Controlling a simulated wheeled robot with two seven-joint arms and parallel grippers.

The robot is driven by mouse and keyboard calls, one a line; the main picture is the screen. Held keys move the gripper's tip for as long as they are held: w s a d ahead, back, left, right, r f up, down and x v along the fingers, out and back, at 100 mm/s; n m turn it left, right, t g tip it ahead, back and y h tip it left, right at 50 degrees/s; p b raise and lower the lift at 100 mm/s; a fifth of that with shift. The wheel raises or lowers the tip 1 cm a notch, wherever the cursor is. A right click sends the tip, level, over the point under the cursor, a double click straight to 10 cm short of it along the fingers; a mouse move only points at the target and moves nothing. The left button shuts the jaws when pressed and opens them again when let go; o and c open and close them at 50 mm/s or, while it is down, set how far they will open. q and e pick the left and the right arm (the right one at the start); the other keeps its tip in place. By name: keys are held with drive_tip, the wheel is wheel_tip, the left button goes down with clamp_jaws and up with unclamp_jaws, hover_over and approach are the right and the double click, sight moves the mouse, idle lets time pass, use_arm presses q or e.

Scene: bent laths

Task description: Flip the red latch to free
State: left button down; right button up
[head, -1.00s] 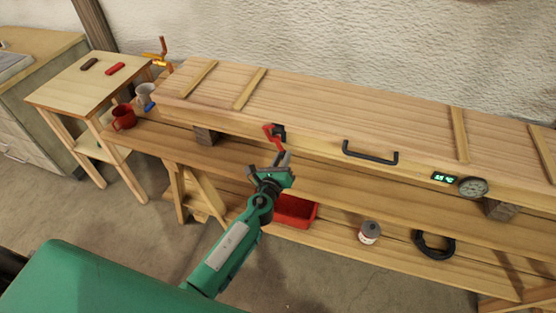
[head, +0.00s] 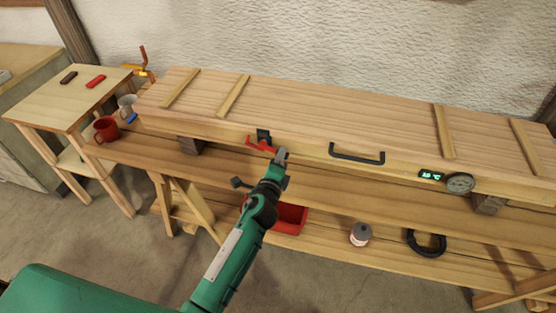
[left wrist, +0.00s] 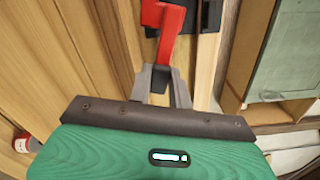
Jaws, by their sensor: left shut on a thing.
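The red latch (head: 260,146) is on the front face of the long wooden box (head: 330,115), left of the black handle. Its red lever lies roughly sideways below a black mount (head: 263,135). In the left wrist view the red lever (left wrist: 172,30) runs down between the grey fingers, with the black mount behind it. My left gripper (head: 281,155) is at the lever's right end, shut on it; the gripper (left wrist: 160,88) also shows in the left wrist view. The fingers partly hide the gripped end. My right gripper is not in view.
The black handle (head: 357,156), a green-lit display (head: 431,175) and a round gauge (head: 460,183) are on the box front. A red bin (head: 290,218), a can (head: 361,234) and a black coil (head: 426,243) sit on the lower shelf. Mugs (head: 106,129) stand at left.

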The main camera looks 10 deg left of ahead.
use_arm(q)
drive_tip(key=shift+r+n, duration=0.3)
drive_tip(key=shift+n, duration=0.3)
drive_tip(key=shift+d, duration=0.1)
drive_tip(key=c, duration=1.3)
unclamp_jaws()
drive_tip(key=shift+s+a+b, duration=0.15)
drive_tip(key=shift+s+b, duration=0.55)
drive_tip(key=shift+s, duration=2.75)
drive_tip(key=shift+s+a+b, duration=0.1)
drive_tip(key=shift+s+b, duration=0.6)
drive_tip(key=shift+s, duration=2.75)
